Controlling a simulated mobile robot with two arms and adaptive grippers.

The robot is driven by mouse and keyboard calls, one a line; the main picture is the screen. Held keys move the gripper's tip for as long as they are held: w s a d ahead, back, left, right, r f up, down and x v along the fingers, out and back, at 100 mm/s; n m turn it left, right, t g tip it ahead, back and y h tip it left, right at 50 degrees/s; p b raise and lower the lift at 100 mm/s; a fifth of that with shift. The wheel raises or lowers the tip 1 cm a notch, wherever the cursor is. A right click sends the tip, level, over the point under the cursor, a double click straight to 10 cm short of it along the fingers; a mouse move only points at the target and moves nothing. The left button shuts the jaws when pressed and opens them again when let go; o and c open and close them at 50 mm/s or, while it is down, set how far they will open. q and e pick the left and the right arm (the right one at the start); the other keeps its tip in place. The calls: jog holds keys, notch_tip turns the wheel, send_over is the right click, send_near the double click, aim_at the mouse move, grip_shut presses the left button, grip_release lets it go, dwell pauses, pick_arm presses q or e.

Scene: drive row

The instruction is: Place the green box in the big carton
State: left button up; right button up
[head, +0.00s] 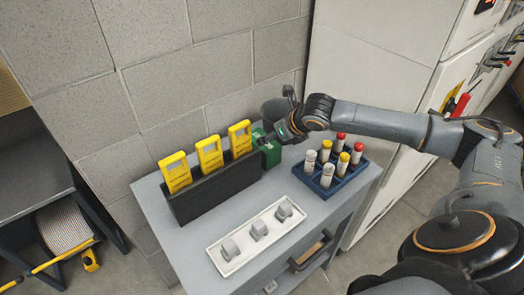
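The green box (271,157) stands on the grey cart top near the wall, just right of a black holder. My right gripper (268,139) reaches in from the right, with its fingertips at the top of the green box. The gripper's body partly covers the box. I cannot tell whether the fingers are spread around the box, touching it or shut on it. My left gripper is not in view. I see no thing that is clearly the big carton; a tan surface shows at the far left edge, but I cannot tell what it is.
The black holder (215,190) carries three yellow devices (210,154). A white tray (233,263) with three grey pieces lies in front. A blue rack (345,189) holds several red-, yellow- and white-capped tubes. A block wall backs the cart.

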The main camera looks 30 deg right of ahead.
jog(key=x, duration=0.6)
jog(key=shift+p+x, duration=0.7)
jog(key=shift+x, duration=2)
jog(key=shift+s+a+f, duration=0.1)
jog(key=shift+s+a, duration=0.05)
jog(key=shift+s, duration=0.1)
jog(key=c, duration=1)
jog(key=shift+c, duration=0.2)
